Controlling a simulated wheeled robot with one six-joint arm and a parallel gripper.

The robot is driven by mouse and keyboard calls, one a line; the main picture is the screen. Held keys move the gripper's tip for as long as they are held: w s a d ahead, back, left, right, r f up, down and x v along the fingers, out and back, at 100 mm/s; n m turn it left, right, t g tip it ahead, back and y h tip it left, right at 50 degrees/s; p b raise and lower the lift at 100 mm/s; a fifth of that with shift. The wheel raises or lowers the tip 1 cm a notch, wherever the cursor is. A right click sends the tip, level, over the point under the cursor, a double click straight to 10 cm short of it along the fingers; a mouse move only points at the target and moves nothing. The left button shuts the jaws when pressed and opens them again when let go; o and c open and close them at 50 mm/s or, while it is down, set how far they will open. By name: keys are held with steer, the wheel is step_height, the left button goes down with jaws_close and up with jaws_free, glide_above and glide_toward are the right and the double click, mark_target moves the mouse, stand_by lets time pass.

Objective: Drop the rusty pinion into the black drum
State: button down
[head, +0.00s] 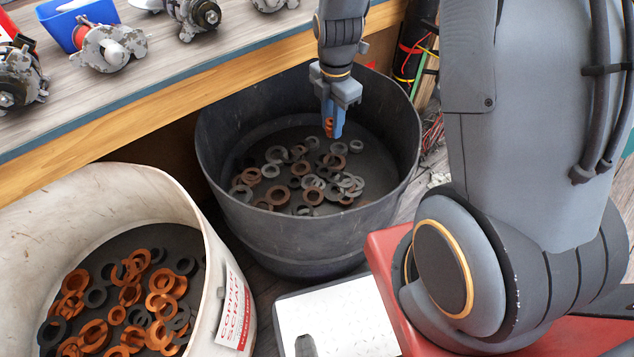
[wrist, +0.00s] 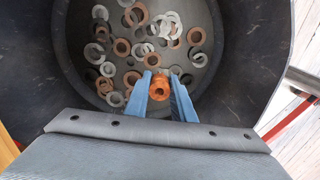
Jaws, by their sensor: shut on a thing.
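My gripper (head: 333,122) points down over the open mouth of the black drum (head: 290,232), inside its rim in the head view. Its blue fingers are shut on the rusty pinion (head: 329,127), a small orange-brown piece with a hole. In the wrist view the pinion (wrist: 159,87) sits between the two fingertips (wrist: 160,92), above the rings on the drum floor. The drum (wrist: 232,113) fills most of that view. Rusty and grey rings (head: 306,182) lie scattered on the drum's floor. In the head view the fingers hide part of the pinion.
A white bin (head: 150,190) labelled as copper scrap, holding copper and dark rings, stands at left. A workbench (head: 170,95) with several alternator parts and a blue tray (head: 75,20) runs along the back left. Cables and rods (head: 425,60) stand behind the drum.

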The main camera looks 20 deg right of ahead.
steer(key=c, duration=1.4)
jaws_free()
steer(key=shift+c, duration=0.2)
step_height(320, 180, up, 8)
steer(key=p, duration=0.1)
